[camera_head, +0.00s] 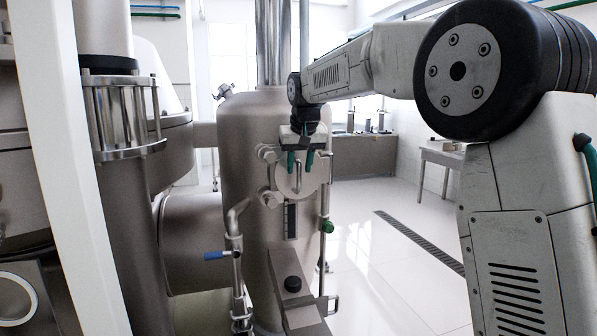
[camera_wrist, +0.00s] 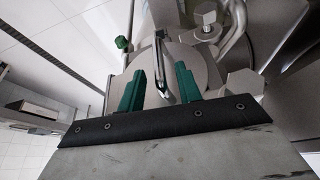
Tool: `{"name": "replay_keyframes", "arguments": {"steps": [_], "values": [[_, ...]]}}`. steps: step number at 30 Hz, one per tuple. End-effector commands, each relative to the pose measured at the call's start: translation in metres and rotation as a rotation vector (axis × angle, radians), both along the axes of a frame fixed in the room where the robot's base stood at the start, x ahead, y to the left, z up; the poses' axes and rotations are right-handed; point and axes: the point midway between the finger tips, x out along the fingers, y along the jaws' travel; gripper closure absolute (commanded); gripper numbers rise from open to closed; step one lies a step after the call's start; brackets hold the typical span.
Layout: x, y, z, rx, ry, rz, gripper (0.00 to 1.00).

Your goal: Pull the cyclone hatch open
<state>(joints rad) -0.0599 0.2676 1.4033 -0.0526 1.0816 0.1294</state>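The cyclone (camera_head: 245,135) is a tall grey metal vessel in the middle of the head view. Its hatch (camera_head: 287,184) is a round metal disc on the front and looks shut; part of it also shows in the wrist view (camera_wrist: 208,68). A thin bar handle (camera_wrist: 160,62) stands out from the hatch. My gripper (camera_head: 300,161) is in front of the hatch. Its green fingers (camera_wrist: 160,85) are apart, with the handle between them in the wrist view, nearer the right finger. I cannot tell whether they touch it. My gripper partly hides the hatch in the head view.
A pipe with a blue-handled valve (camera_head: 217,255) stands left of the hatch, and a green knob (camera_head: 327,226) sits to its right. A large flanged column (camera_head: 122,115) is at the left. The floor to the right is clear around a drain grate (camera_head: 418,240).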

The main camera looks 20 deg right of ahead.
Motion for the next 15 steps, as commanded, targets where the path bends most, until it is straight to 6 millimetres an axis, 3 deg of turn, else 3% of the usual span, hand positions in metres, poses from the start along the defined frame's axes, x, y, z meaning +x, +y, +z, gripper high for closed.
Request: {"name": "replay_keyframes", "arguments": {"steps": [6,15], "values": [[0.008,0.0,-0.02,0.0,0.001,0.001,0.66],[0.009,0.0,-0.022,0.0,-0.001,0.001,0.66]]}}
